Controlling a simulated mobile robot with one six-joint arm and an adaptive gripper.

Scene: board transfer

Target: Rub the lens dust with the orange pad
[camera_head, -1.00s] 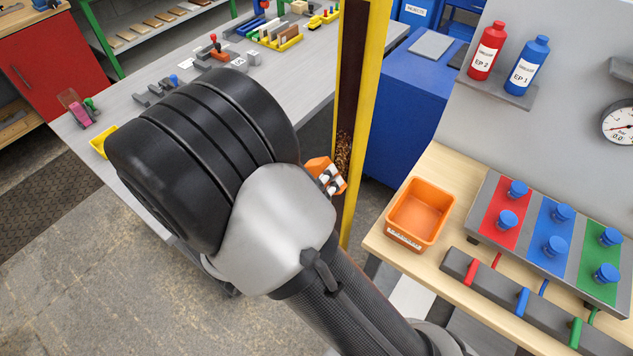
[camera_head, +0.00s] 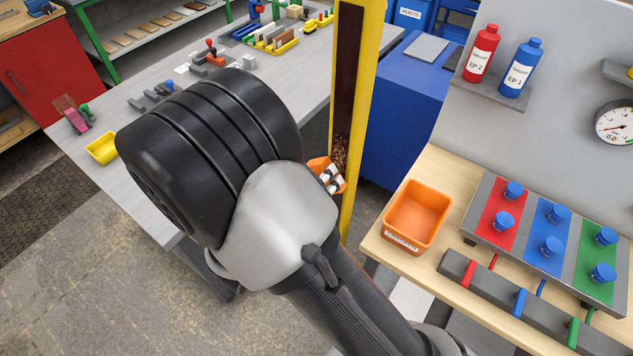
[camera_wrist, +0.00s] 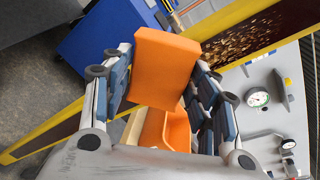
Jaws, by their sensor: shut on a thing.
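My gripper (camera_head: 332,182) is shut on the orange pad (camera_wrist: 165,70), a thick block held between its fingers in the wrist view. In the head view only part of the pad (camera_head: 317,164) shows, past my wrist. The lens is a dark strip (camera_head: 348,70) in a yellow post, and brown speckled dust (camera_head: 341,152) lies on it right beside the pad. In the wrist view the dust (camera_wrist: 245,45) shows on the strip to the right of the pad. I cannot tell whether the pad touches the lens. My arm hides the lower part.
An orange bin (camera_head: 418,214) stands on the wooden bench at right, near a panel of blue knobs (camera_head: 550,245). A blue cabinet (camera_head: 400,110) stands behind the post. A grey table (camera_head: 150,200) with small parts and a yellow tray (camera_head: 102,148) lies at left.

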